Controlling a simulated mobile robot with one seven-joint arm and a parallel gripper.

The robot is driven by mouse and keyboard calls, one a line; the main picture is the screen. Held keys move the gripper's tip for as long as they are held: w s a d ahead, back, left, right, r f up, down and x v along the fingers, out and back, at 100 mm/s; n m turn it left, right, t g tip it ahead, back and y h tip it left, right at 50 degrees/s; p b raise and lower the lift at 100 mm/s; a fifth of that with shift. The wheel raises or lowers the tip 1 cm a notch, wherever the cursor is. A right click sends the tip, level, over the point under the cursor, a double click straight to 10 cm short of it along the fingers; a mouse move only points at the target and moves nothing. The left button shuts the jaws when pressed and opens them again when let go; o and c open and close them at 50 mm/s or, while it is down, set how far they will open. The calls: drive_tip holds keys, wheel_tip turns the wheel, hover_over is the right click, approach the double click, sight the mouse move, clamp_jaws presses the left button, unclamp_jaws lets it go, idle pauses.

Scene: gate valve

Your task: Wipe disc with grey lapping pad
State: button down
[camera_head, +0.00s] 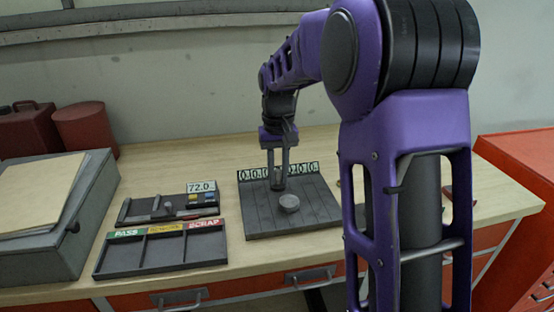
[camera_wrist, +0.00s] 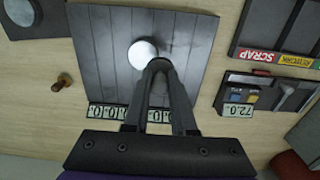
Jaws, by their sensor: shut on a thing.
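The disc (camera_head: 289,203) is a small round grey piece lying on the grooved dark plate (camera_head: 315,215). In the wrist view the disc (camera_wrist: 142,50) looks bright white on top, just beyond my fingertips. My gripper (camera_head: 279,186) points down over the plate, close behind the disc. In the wrist view my gripper (camera_wrist: 158,66) has its fingers drawn together on a small dark grey thing, which I take for the grey lapping pad; the fingers hide most of it. I cannot tell whether it touches the disc.
A numbered strip (camera_head: 300,169) runs along the plate's back edge. Left are a tray marked PASS and SCRAP (camera_head: 160,250) and a gauge base reading 72.0 (camera_head: 170,204). A brass bolt (camera_wrist: 64,82) and a dark block with a round top (camera_wrist: 35,18) lie beside the plate.

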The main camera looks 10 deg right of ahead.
drive_tip(key=shift+r, duration=1.75)
